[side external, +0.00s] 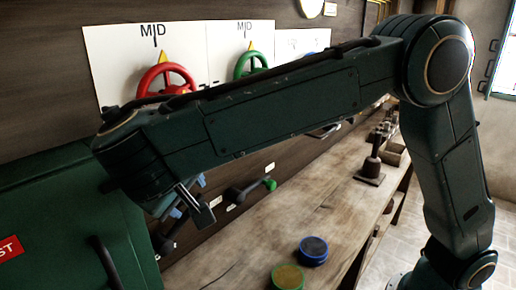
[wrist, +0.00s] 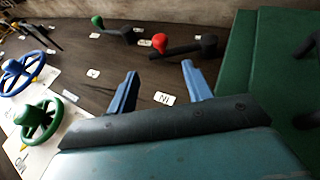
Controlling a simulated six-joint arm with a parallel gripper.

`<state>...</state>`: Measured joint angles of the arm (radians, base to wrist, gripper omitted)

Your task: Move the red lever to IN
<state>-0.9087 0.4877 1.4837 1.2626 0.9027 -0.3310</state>
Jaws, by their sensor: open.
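The red lever shows in the wrist view as a red knob (wrist: 160,42) on a dark arm that runs right to a dark hub (wrist: 207,44) on the wall panel. The IN label (wrist: 164,98) is a white tag lying between my fingers in that picture. My gripper (wrist: 160,72) is open and empty, with the red knob just beyond its fingertips and apart from them. In the side view my gripper (side external: 188,203) is close to the wall, and the red knob is hidden there.
A green-knobbed lever (wrist: 97,21) is beside the red one. A green cabinet (side external: 60,215) stands close to my gripper. Red (side external: 165,82) and green (side external: 250,66) handwheels are on the wall above. The workbench (side external: 240,255) holds blue (side external: 313,250) and green (side external: 287,277) round buttons.

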